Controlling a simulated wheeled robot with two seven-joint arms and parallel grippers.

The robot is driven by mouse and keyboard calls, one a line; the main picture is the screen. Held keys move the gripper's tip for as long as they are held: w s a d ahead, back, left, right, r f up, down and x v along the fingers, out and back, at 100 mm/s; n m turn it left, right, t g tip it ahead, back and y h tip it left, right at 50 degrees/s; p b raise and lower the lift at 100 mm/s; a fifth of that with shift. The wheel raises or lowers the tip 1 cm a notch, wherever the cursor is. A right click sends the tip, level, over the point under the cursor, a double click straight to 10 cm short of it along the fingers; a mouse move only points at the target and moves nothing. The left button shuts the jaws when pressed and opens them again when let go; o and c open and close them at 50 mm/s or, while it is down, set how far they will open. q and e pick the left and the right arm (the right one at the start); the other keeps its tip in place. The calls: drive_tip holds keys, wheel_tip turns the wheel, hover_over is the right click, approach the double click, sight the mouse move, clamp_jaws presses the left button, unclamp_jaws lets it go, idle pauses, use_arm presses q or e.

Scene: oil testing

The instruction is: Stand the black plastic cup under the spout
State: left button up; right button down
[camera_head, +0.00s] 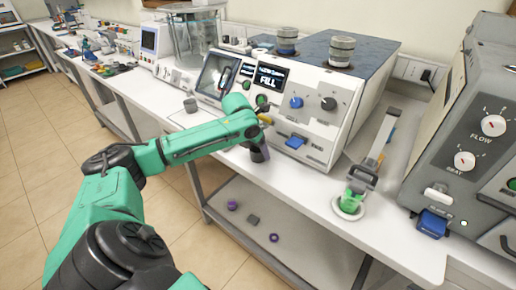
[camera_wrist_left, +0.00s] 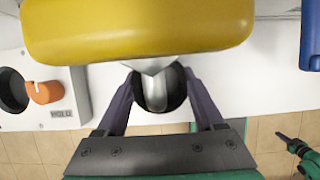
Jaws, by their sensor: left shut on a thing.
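The black plastic cup (camera_wrist_left: 178,90) shows in the left wrist view as a dark round opening between the two fingers of my left gripper (camera_wrist_left: 160,88). The gripper is shut on the cup, one finger on each side. The metal spout (camera_wrist_left: 155,95) appears over the cup's opening, below a large yellow part (camera_wrist_left: 138,28) that covers the cup's far side. In the head view my left gripper (camera_head: 258,152) is at the front of the white machine (camera_head: 320,125), and the cup is mostly hidden there. I cannot tell whether its base touches the counter.
The machine's front has a FILL screen (camera_head: 271,77), a blue knob (camera_head: 297,102) and a black knob (camera_head: 329,103). A green-topped item (camera_head: 352,199) stands to the right, before a grey machine (camera_head: 470,140). A grey cup (camera_head: 190,105) stands left. The counter's front edge is close.

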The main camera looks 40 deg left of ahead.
use_arm(q)
drive_tip(key=shift+s+r, duration=0.1)
drive_tip(key=shift+s, duration=0.05)
drive_tip(key=o, duration=1.3)
drive_tip(key=shift+f, duration=0.2)
drive_tip(key=b+v, duration=0.1)
drive_tip(key=v, duration=1.1)
drive_tip(key=shift+r, duration=0.2)
